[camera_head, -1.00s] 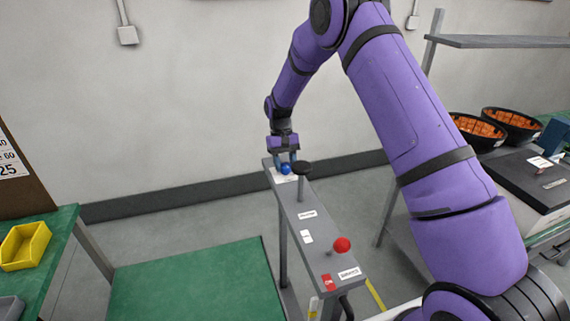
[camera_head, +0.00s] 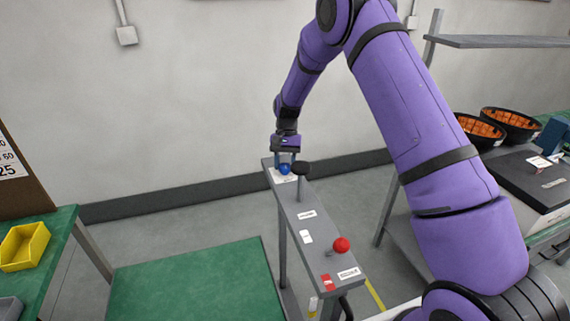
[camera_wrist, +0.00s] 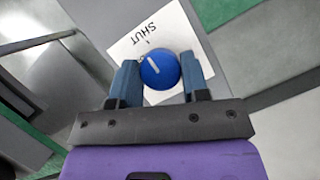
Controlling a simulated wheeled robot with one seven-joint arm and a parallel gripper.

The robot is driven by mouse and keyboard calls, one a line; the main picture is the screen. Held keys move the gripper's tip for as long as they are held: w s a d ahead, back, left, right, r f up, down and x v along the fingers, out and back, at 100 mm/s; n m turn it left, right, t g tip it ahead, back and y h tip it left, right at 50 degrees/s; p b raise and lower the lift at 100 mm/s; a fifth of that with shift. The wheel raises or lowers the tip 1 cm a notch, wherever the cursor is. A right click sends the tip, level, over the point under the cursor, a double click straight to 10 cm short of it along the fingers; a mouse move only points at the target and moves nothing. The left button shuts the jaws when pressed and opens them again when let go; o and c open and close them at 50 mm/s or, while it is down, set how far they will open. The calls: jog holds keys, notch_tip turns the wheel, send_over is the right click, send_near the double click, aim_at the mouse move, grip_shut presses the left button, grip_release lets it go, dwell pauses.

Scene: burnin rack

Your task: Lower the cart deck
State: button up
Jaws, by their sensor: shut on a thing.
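A blue round knob (camera_head: 285,170) with a white pointer line sits at the far end of a narrow grey panel (camera_head: 318,233). My gripper (camera_head: 286,164) is over it from above, with one finger on each side of the knob. In the wrist view the knob (camera_wrist: 160,71) lies between the blue-grey fingers, on a white label (camera_wrist: 150,38) reading SHUT. The pointer line runs slantwise to that label. The cart deck (camera_head: 195,285) appears to be the flat green surface beside the panel, at lower left.
A black-topped post (camera_head: 302,169) stands on the panel close to my gripper. A red ball-shaped knob (camera_head: 342,245) is at the near end. A green bench with a yellow bin (camera_head: 24,246) is at left. Dark bowls (camera_head: 512,125) stand at right.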

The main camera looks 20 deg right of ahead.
jog(key=o, duration=0.9)
jog(key=v, duration=1.1)
jog(key=s+d+r+n+t, duration=0.1)
jog(key=s+r+t, duration=0.1)
jog(key=s+r, duration=0.8)
jog(key=s+d+r+n+t, duration=0.1)
jog(key=s+d+r+t, duration=0.1)
jog(key=s+r, duration=0.75)
jog(key=s+d+r+n+t+h, duration=0.1)
jog(key=s+t, duration=0.1)
jog(key=s, duration=1)
jog(key=s+d+r+n+t, duration=0.1)
jog(key=s+r+t, duration=0.1)
jog(key=s, duration=1)
jog(key=shift+s+n+t+h, duration=0.3)
jog(key=shift+s+t+h, duration=0.1)
jog(key=shift+t, duration=0.2)
